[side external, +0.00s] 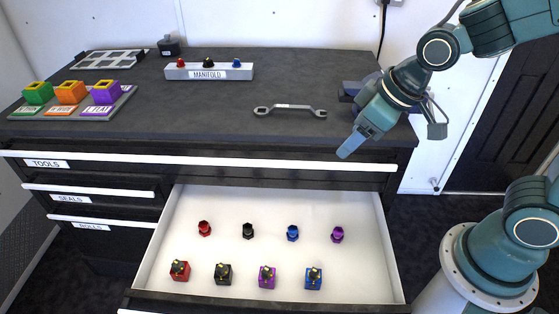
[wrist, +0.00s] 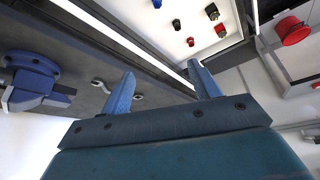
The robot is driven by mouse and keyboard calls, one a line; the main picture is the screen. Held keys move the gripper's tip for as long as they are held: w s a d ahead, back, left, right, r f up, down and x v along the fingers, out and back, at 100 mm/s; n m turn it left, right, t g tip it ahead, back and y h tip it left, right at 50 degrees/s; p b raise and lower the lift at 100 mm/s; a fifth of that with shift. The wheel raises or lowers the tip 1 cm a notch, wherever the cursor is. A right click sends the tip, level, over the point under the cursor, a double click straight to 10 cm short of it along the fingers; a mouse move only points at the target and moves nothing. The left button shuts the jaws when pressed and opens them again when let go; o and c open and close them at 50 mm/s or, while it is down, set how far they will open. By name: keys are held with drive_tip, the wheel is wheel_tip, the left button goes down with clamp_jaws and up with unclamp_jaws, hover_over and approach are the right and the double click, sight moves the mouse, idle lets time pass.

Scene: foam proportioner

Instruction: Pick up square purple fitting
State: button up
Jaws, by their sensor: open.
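The square purple fitting (side external: 267,277) sits in the front row of the open white drawer (side external: 190,205), between a square black fitting (side external: 223,273) and a square blue fitting (side external: 313,278). It has a dark and yellow top. I cannot make it out in the wrist view. My gripper (side external: 348,150) is near the cabinet's front edge, up and to the right of the fitting and well apart from it. In the wrist view my gripper (wrist: 163,86) has its two fingers spread with nothing between them.
A square red fitting (side external: 180,270) and several round fittings, one purple (side external: 337,235), share the drawer. The worktop holds a wrench (side external: 290,109), a manifold block (side external: 208,72), a tray with coloured blocks (side external: 72,105) and a blue vise (wrist: 35,85). The drawer's middle is clear.

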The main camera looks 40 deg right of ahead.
drive_tip(key=w+a+f+n, duration=0.2)
drive_tip(key=w+a+f, duration=0.2)
drive_tip(key=a+f, duration=0.55)
drive_tip(key=n+g+y, duration=0.2)
drive_tip(key=n, duration=0.1)
approach(270, 270)
drive_tip(key=r, duration=0.1)
drive_tip(key=shift+s, duration=0.2)
drive_tip(key=shift+h, duration=0.3)
drive_tip(key=shift+x, duration=4.3)
drive_tip(key=shift+a, duration=0.1)
drive_tip(key=shift+x, duration=2.55)
